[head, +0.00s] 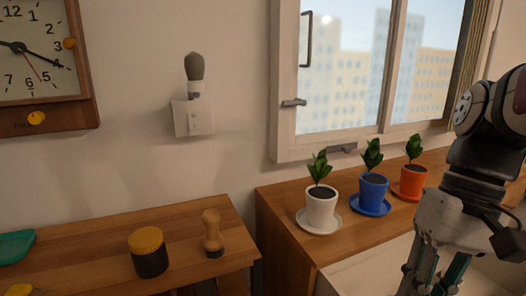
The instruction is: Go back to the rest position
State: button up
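My gripper (432,280) hangs at the right edge of the head view, pointing down, in front of the wooden counter with the plants. Its two fingers show side by side with a gap between their upper parts. The fingertips run off the bottom of the picture, so whether it is open or shut, or holds anything, is hidden. The rest of my arm comes in from the right edge.
White (320,208), blue (373,192) and orange (411,181) plant pots stand on the counter (285,213) left of my gripper. A yellow-lidded jar (148,252) and wooden stamper (212,235) stand on the left table (90,250). A window (345,75) is behind.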

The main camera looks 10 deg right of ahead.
jog(key=s+a+f+n+t+h, duration=0.2)
jog(key=s+a+h, duration=0.15)
jog(key=s, duration=0.45)
notch_tip(320, 180, up, 22)
jog(key=a+t+p, duration=0.1)
jog(key=t+p, duration=0.3)
jog(key=p, duration=1.6)
jog(key=shift+n+p, duration=0.3)
jog(key=shift+p, duration=0.05)
